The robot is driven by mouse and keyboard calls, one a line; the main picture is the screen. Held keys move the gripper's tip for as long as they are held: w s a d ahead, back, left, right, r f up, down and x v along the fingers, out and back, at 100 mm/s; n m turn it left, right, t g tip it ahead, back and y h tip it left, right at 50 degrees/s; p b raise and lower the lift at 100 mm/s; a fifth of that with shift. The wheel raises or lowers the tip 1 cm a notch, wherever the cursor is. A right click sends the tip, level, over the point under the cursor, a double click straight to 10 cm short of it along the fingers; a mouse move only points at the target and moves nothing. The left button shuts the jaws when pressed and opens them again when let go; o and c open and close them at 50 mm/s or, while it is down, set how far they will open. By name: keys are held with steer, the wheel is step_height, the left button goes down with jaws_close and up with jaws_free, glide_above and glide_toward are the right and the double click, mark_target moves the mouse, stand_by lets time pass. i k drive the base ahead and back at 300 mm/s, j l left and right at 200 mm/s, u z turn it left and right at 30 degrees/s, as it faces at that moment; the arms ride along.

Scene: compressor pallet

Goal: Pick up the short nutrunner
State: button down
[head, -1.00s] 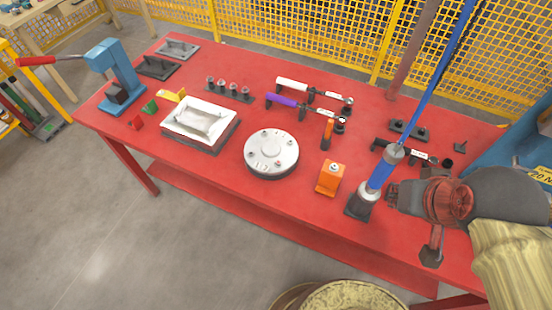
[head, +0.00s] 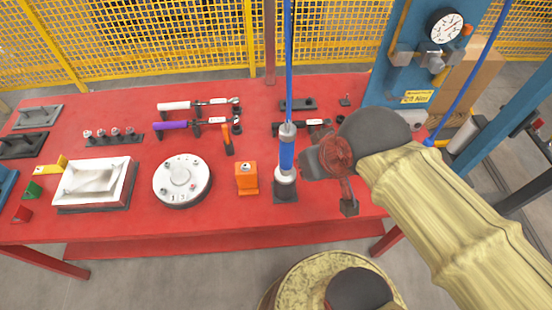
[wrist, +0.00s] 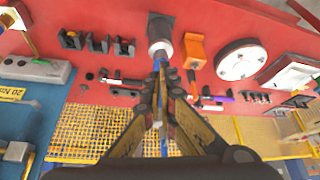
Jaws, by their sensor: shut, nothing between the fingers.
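The short nutrunner (head: 287,155), a blue and silver upright cylinder on a blue hose (head: 288,65), stands with its lower end at a dark stand (head: 285,190) near the table's front. It shows upside down in the wrist view (wrist: 160,50), partly hidden by my fingers. My gripper (head: 309,162) is just right of it in the head view, pointing at its side. In the wrist view my gripper (wrist: 161,92) has its fingertips close together and empty, in line with the tool. I cannot tell whether they touch it.
The red table (head: 110,215) carries an orange block (head: 246,178), a round silver cover (head: 182,179) and wrenches with purple (head: 172,125) and white (head: 174,106) handles. A dark bracket (head: 348,207) sits right of the tool. A blue gauge post (head: 395,75) stands at the back right.

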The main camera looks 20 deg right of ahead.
mark_target(285, 174)
steer(key=k+j+z, duration=0.15)
steer(key=j, duration=0.3)
steer(key=k+j+z, duration=0.15)
steer(key=j, duration=0.3)
steer(key=k+j+z, duration=0.1)
steer(key=k+j, duration=0.15)
steer(key=j, duration=0.2)
steer(key=k+j+z, duration=0.15)
steer(key=j, duration=0.25)
steer(key=k, duration=0.1)
